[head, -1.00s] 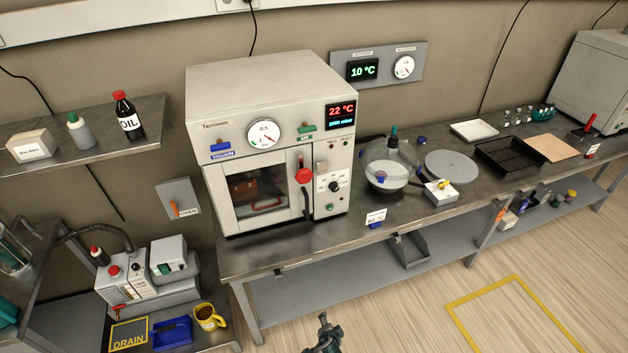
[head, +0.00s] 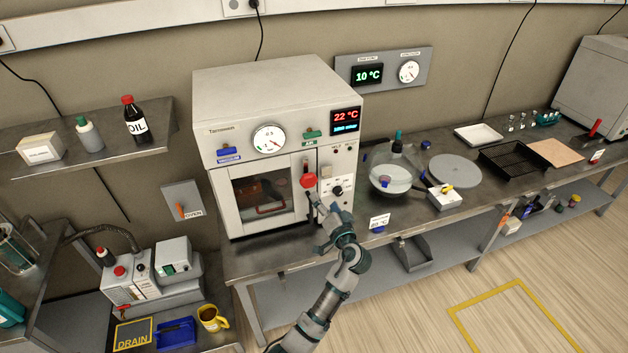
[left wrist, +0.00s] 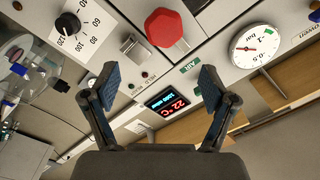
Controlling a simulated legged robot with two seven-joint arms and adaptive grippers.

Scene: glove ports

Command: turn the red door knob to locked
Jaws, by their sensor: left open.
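The red door knob (head: 308,181) sits on the right edge of the vacuum oven's door. It also shows in the left wrist view (left wrist: 164,27), at the top middle, as a red faceted knob. My left gripper (head: 316,203) is just below and in front of the knob in the head view. In the left wrist view its two fingers (left wrist: 157,82) are wide apart and empty, with the knob beyond their tips. I cannot tell the exact distance to the knob. The oven (head: 270,95) is a light grey box on the bench. My right gripper is not in view.
A black dial (head: 337,191) sits right of the knob, close to my gripper. A glass vessel (head: 390,178) and a small box with a yellow switch (head: 444,197) stand on the bench to the right. Green (head: 309,134) and blue (head: 228,152) valve handles sit above the door.

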